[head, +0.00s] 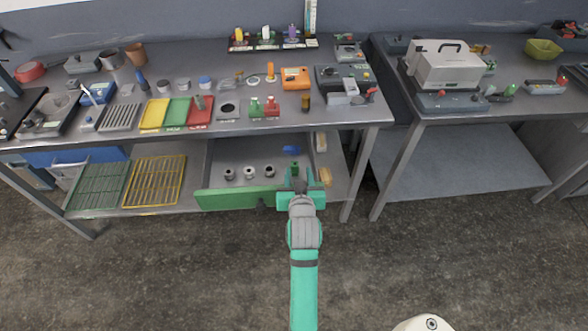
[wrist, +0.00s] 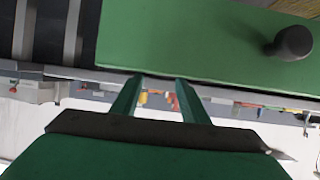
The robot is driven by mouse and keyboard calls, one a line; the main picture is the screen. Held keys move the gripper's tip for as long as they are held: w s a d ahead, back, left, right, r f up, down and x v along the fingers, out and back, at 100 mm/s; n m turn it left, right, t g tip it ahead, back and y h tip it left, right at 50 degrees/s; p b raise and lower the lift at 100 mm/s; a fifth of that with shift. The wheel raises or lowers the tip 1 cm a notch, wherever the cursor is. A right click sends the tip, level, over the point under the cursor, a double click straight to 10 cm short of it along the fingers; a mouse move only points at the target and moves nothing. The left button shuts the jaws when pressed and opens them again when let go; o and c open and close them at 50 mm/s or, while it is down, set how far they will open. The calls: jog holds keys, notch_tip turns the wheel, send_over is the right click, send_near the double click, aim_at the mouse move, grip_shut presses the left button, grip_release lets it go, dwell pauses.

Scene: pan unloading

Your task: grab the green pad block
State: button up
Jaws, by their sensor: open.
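I cannot tell for sure which thing is the green pad block. A small green piece (head: 295,168) shows on the lower shelf, just beyond my gripper (head: 297,182), partly hidden by it. A flat green pad (head: 177,112) lies on the bench top between a yellow pad (head: 154,114) and a red pad (head: 200,109). My gripper is open at the front of the lower shelf, right of a green panel (head: 225,199) with a dark knob. In the wrist view, the fingers (wrist: 157,88) are apart with nothing clearly between them; the green panel (wrist: 190,45) fills the top.
The lower shelf (head: 222,160) holds several small dark-and-white round parts, a blue piece (head: 291,150) and a yellow block (head: 325,176). Green and yellow racks (head: 155,180) stand at left. A bench leg (head: 352,185) is to the right. The floor in front is clear.

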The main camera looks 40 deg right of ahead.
aim_at(295, 162)
jog(key=shift+a+f+x, duration=0.1)
jog(key=shift+a+x, duration=0.05)
jog(key=shift+x, duration=0.85)
jog(key=shift+a+f+x, duration=0.1)
jog(key=shift+x, duration=0.85)
jog(key=shift+a+f+x, duration=0.1)
jog(key=shift+a+x, duration=0.05)
jog(key=shift+x, duration=0.85)
jog(key=shift+w, duration=0.15)
jog(key=shift+c, duration=0.3)
grip_shut()
